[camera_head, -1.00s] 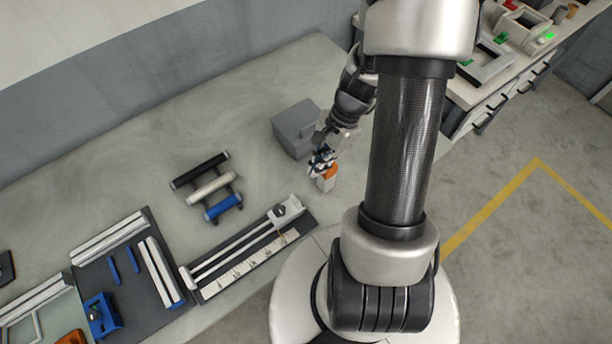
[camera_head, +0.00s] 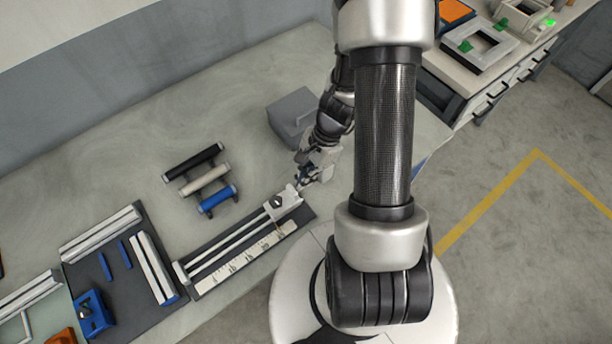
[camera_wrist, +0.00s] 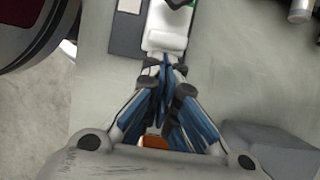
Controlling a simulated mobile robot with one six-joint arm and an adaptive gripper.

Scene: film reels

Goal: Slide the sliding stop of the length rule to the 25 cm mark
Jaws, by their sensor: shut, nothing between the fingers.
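The length rule (camera_head: 237,263) lies on the table, a dark base with two light rails and a white scale with printed marks. Its sliding stop (camera_head: 283,203), a light block with a dark knob, is at the right end of the rails. In the wrist view the stop (camera_wrist: 166,40) is white, just ahead of my fingertips. My gripper (camera_head: 304,180) is shut and empty at the right end of the rule, close beside the stop. I cannot tell whether it touches the stop. In the wrist view my gripper (camera_wrist: 168,72) shows blue-padded fingers together.
A grey box (camera_head: 291,117) stands behind my gripper. Black, white and blue rollers (camera_head: 201,178) lie left of it. A dark board (camera_head: 118,265) with rails and a blue tool (camera_head: 93,312) is left of the rule. An orange-topped thing (camera_wrist: 155,142) shows below my fingers.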

